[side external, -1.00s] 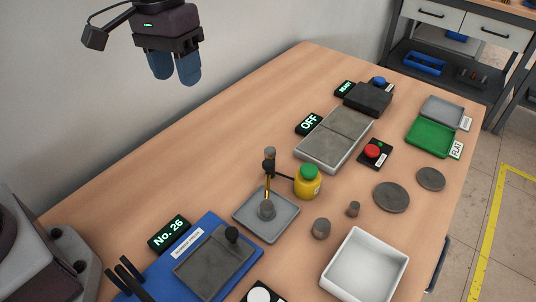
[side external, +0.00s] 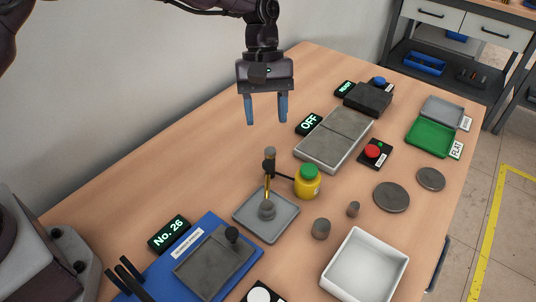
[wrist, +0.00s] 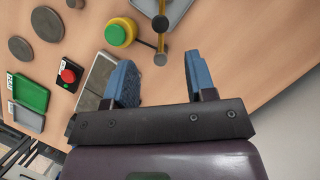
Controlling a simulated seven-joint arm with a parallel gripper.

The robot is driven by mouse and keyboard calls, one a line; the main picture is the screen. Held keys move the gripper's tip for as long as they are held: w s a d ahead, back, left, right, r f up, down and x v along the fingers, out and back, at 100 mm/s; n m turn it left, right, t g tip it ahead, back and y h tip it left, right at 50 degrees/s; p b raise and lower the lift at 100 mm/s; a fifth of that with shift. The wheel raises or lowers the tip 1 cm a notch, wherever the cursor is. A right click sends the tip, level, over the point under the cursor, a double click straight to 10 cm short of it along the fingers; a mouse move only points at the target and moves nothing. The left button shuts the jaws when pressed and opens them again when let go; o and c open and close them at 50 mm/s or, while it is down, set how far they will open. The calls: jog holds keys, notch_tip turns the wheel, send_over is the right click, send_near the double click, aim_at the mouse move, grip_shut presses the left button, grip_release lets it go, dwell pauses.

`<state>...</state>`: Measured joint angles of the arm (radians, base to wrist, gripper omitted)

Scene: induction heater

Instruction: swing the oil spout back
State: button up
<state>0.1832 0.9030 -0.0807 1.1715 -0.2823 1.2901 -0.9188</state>
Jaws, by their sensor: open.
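The oil spout (side external: 284,176) is a dark arm on a short post (side external: 269,166) with a yellow stream or tube below its head, above a small grey part (side external: 267,209) on a grey tray (side external: 285,222). A yellow oil bottle with a green cap (side external: 307,183) stands at the right end of the spout. My gripper (side external: 266,115) is open and empty, high above the table behind the spout. In the wrist view my open fingers (wrist: 158,75) show, with the yellow bottle (wrist: 121,32) and the spout (wrist: 145,44) beyond them.
A grey plate unit (side external: 334,140) marked OFF stands behind the bottle. A red button (side external: 373,151), grey discs (side external: 391,197), small cylinders (side external: 320,229) and a white bin (side external: 365,265) lie to the right. A blue board (side external: 165,262) is at front left.

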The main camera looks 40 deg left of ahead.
aim_at(268, 162)
jog(key=x, duration=0.9)
grip_shut()
